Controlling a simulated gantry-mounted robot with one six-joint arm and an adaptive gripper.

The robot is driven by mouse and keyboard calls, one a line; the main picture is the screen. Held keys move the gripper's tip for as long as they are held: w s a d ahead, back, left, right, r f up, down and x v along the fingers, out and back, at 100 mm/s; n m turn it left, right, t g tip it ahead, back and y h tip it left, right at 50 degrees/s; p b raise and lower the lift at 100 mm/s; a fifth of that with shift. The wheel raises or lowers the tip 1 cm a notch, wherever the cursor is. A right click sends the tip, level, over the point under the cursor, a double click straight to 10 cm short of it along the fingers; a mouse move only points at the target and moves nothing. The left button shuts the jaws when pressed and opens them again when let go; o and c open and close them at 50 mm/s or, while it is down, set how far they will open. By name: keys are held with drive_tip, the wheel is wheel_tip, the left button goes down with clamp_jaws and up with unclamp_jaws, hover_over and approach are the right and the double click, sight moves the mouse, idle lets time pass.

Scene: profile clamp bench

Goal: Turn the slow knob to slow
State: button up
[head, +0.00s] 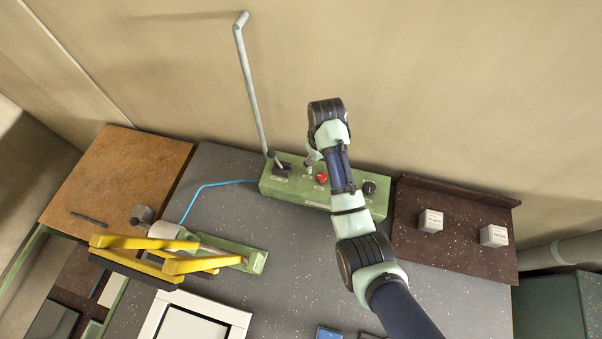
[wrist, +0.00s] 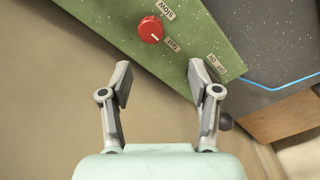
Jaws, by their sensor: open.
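The slow knob is a round red knob (wrist: 150,29) on a green control box (wrist: 100,18). In the wrist view it lies beyond my fingertips, slightly left of the middle of the gap. A SLOW label (wrist: 165,9) and a FAST label (wrist: 172,44) sit beside it. A small pale mark on the knob appears to face the FAST side. My gripper (wrist: 159,70) is open and empty, its fingers apart from the knob. In the head view the red knob (head: 321,177) shows left of my forearm, which covers part of the box.
A black lever switch (head: 281,168) and a black knob (head: 369,187) are on the same box. An OFF/ON label (wrist: 215,63) is near my right finger. A grey pole (head: 249,85) rises behind. A brown panel (head: 455,205) with grey blocks stands right; a yellow-handled clamp (head: 185,262) lies left.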

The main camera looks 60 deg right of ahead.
sight(322, 178)
drive_tip(key=shift+s+d+f, duration=0.45)
drive_tip(key=shift+s, duration=0.15)
drive_tip(key=shift+s+f, duration=0.1)
drive_tip(key=shift+f, duration=0.15)
wheel_tip(322, 178, down, 7)
drive_tip(key=shift+f+b, duration=0.15)
drive_tip(key=shift+b, duration=0.15)
drive_tip(key=shift+c, duration=0.2)
drive_tip(key=c, duration=1.1)
